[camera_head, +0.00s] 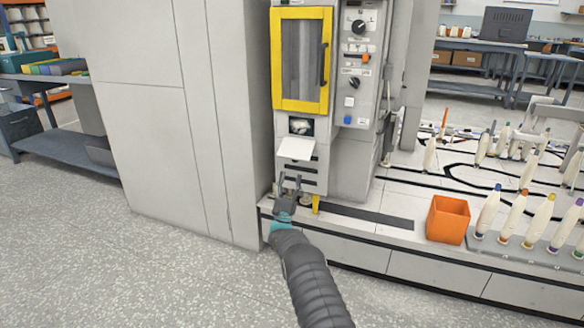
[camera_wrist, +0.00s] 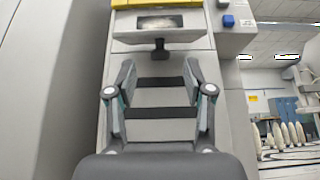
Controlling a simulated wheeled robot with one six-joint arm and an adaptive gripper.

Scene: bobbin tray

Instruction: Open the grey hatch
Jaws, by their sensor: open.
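The grey hatch (camera_head: 295,148) is a pale flap on the front of the tall grey machine, below its yellow-framed door. It looks folded down and outward, with a small opening (camera_head: 300,126) uncovered above it. Something whitish shows inside that opening in the wrist view (camera_wrist: 160,22). A dark handle (camera_wrist: 160,47) shows below the opening in the wrist view. My gripper (camera_head: 289,180) is open and empty, in front of the machine and below the hatch. In the wrist view, its fingers (camera_wrist: 158,72) stand apart below the handle, not touching it.
The yellow-framed door (camera_head: 328,62) and a knob panel (camera_head: 357,60) are above the hatch. A large grey cabinet (camera_head: 150,120) stands close on the left. An orange bin (camera_head: 447,219) and several bobbins stand on the white deck at right. The floor in front is clear.

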